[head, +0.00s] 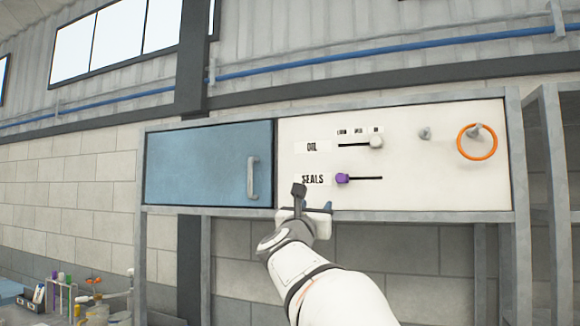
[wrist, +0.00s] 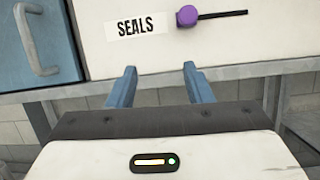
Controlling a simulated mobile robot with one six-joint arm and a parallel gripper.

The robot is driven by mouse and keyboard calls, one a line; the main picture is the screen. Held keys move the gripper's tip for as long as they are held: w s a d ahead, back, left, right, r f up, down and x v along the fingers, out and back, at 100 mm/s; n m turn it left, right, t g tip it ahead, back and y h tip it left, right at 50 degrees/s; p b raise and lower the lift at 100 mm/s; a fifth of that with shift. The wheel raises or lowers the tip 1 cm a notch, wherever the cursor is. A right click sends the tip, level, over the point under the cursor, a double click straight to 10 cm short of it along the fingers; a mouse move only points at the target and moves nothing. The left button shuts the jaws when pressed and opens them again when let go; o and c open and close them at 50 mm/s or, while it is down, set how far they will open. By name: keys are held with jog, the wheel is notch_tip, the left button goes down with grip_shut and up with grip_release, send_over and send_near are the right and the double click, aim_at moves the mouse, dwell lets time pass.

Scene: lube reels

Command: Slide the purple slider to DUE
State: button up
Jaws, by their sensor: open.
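The purple slider (head: 342,178) sits at the left end of its dark horizontal slot (head: 368,178) on the white panel (head: 450,185), right of the SEALS label (head: 313,180). In the wrist view the purple slider (wrist: 187,16) is near the top, beyond the fingertips. My gripper (head: 312,196) is in front of the panel, below and left of the slider. In the wrist view my gripper (wrist: 156,76) is open and empty, with two blue fingers apart. A DUE mark cannot be read; the small labels (head: 359,131) above the upper slot are too small to tell.
A grey knob (head: 376,142) sits at the right end of the upper slot by the OIL label (head: 312,147). An orange ring (head: 477,142) hangs on a peg at right. A blue door (head: 208,163) with a handle (head: 252,178) is at left. A grey frame surrounds the panel.

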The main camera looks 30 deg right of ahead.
aim_at(340, 179)
jog(key=d+r+m+g+p, duration=0.1)
jog(key=d+r, duration=0.1)
jog(key=w+d+r+m+h+p, duration=0.1)
jog(key=d+r+m+p, duration=0.1)
jog(key=d, duration=0.1)
jog(key=d+r+m+g+h+p, duration=0.1)
jog(key=d+r+m+p, duration=0.1)
jog(key=d, duration=0.1)
jog(key=shift+w+r+g, duration=0.2)
jog(key=shift+r+g, duration=0.1)
jog(key=shift+r, duration=0.05)
jog(key=shift+w+d+r, duration=0.1)
jog(key=shift+w+d, duration=0.2)
jog(key=shift+d, duration=0.1)
jog(key=shift+c, duration=0.6)
grip_shut()
